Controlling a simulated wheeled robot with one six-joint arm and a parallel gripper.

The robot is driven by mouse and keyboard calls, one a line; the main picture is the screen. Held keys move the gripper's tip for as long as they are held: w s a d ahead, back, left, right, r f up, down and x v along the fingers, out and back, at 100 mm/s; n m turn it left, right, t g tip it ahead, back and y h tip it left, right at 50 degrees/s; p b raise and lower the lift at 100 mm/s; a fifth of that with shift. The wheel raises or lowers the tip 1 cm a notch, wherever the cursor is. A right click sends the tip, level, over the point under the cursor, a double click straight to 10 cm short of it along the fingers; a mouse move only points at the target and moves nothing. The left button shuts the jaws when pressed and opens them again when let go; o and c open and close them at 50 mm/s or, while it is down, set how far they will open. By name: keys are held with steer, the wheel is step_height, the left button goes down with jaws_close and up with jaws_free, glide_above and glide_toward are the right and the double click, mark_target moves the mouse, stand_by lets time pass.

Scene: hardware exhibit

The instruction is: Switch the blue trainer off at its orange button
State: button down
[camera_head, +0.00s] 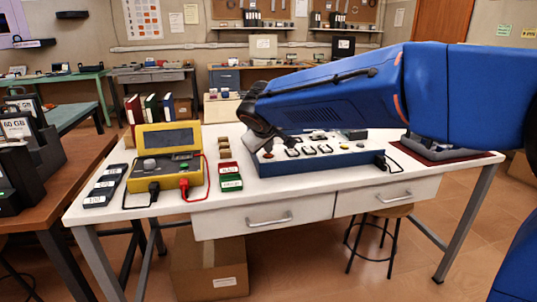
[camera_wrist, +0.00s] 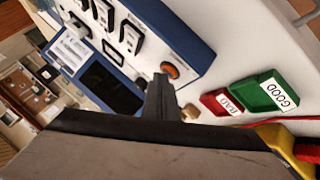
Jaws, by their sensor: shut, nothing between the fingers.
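The blue trainer (camera_head: 320,165) lies on the white bench, its sloped panel carrying several switches. The orange button (camera_wrist: 170,71) sits in a dark ring near the panel's edge. My gripper (camera_wrist: 161,80) is shut and empty, its tips right beside the button; I cannot tell whether they touch it. In the head view my gripper (camera_head: 268,147) is over the trainer's left end, and my arm hides part of the trainer's back.
A yellow meter (camera_head: 165,160) with red and black leads stands left of the trainer. Red and green trays (camera_head: 230,178) labelled BAD and GOOD lie between them. Small dark boxes (camera_head: 105,185) line the bench's left side. Bare white bench (camera_head: 290,195) lies in front of the trainer.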

mark_target(268, 156)
steer(key=shift+r, duration=0.45)
step_height(268, 156, up, 6)
stand_by(0.8)
